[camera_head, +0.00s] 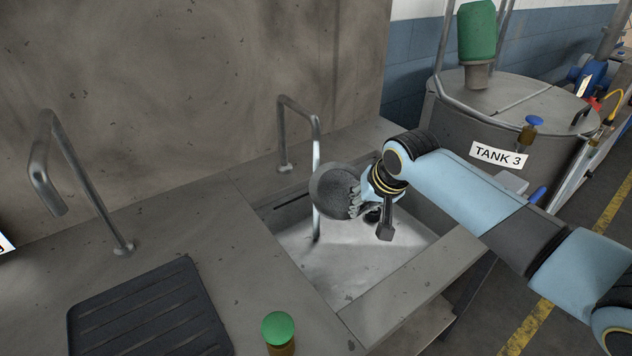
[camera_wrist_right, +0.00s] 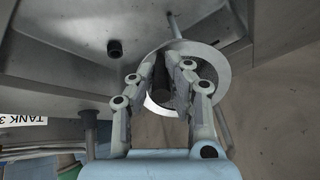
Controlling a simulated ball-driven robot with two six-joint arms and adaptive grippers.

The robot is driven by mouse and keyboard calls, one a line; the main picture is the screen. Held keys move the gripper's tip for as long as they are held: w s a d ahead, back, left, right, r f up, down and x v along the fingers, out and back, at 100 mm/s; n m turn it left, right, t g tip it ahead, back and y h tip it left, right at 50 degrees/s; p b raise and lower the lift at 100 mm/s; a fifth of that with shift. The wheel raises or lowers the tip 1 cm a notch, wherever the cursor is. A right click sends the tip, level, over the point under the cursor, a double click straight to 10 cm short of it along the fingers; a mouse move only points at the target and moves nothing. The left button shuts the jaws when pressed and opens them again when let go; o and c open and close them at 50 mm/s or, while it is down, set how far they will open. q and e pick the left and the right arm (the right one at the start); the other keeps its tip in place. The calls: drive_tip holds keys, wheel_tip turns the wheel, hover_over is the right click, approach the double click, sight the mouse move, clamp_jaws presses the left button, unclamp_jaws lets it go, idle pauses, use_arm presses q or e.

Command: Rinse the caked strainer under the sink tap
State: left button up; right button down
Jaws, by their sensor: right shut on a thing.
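The strainer (camera_head: 334,190) is a dark grey round piece held above the sink (camera_head: 345,268) in the head view. Its broad face is tilted towards the left. My right gripper (camera_head: 369,196) is shut on it from the right side. The sink tap (camera_head: 301,110) arches over the basin. A pale water stream (camera_head: 316,150) runs down from it, appearing to meet the strainer's left edge and showing again below. In the right wrist view, my fingers (camera_wrist_right: 174,78) close around a dark central part, with the strainer's pale ring (camera_wrist_right: 222,68) around it. I cannot tell how much cake remains.
A second tap (camera_head: 75,175) stands at the left, with a black ribbed mat (camera_head: 150,315) in front. A green knob (camera_head: 278,328) stands by the sink's near edge. Tank 3 (camera_head: 505,115) is behind my right arm. The steel counter between mat and basin is clear.

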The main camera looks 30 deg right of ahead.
idle(0.3)
drive_tip(key=s+r, duration=0.4)
drive_tip(key=s, duration=0.1)
drive_tip(key=shift+a+p, duration=0.2)
drive_tip(key=shift+p, duration=0.25)
